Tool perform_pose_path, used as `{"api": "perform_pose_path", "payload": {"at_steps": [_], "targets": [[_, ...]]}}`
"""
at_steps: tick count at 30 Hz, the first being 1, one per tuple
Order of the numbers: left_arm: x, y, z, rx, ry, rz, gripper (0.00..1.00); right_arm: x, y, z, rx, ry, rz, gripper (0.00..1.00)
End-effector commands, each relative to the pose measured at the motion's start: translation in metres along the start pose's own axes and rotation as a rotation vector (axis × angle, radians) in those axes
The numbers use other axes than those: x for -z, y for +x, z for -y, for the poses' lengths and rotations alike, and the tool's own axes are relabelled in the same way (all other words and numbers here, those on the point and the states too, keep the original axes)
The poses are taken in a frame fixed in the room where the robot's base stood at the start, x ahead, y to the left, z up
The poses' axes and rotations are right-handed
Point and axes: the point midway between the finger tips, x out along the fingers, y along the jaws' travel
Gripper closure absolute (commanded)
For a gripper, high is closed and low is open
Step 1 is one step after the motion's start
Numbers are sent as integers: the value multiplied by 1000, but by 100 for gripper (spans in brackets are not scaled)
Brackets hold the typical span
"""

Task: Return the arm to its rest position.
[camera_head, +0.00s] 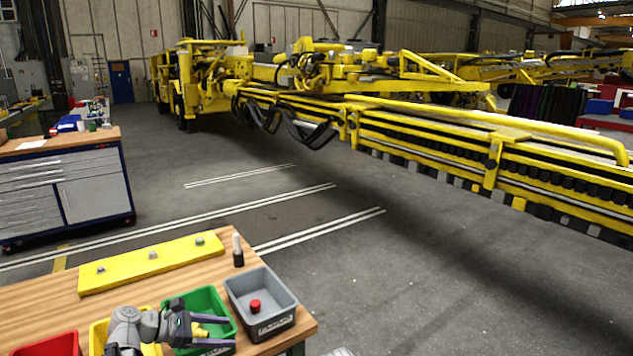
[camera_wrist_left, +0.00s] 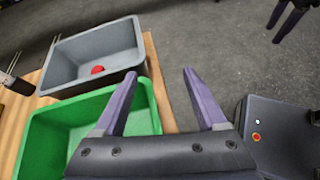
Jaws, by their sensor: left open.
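My left gripper (camera_head: 231,331) is over the front right of the wooden workbench (camera_head: 45,300), above and beside the green bin (camera_head: 215,302). Its purple fingers are spread with nothing between them in the left wrist view (camera_wrist_left: 160,75). Part of the green bin (camera_wrist_left: 50,135) lies under the left finger there. A small yellow piece shows beside the fingers in the head view; I cannot tell whether it lies in the bin. Dark purple finger-like parts, apparently my right gripper (camera_wrist_left: 288,15), are cut off at the top right of the wrist view.
A grey bin (camera_head: 262,283) holding a red part (camera_head: 255,305) stands at the bench's right corner. Yellow (camera_head: 97,335) and red (camera_head: 48,345) bins stand left. Floor is open toward the yellow boom (camera_head: 440,140).

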Motion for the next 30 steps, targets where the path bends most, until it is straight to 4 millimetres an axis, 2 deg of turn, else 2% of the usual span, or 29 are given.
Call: {"api": "perform_pose_path", "payload": {"at_steps": [5,11,14,19,21,24,30], "targets": [[1,28,27,77,144,-78,26,0,0,0,0,0,0,50],[6,67,71,221,404,-197,26,0,0,0,0,0,0,50],[10,87,101,328,587,-265,26,0,0,0,0,0,0,50],[22,118,169,623,1046,-390,26,0,0,0,0,0,0,50],[28,123,194,765,1246,-428,26,0,0,0,0,0,0,50],[33,124,220,959,1501,-462,26,0,0,0,0,0,0,50],[37,119,246,1253,1839,-483,26,0,0,0,0,0,0,50]]}}
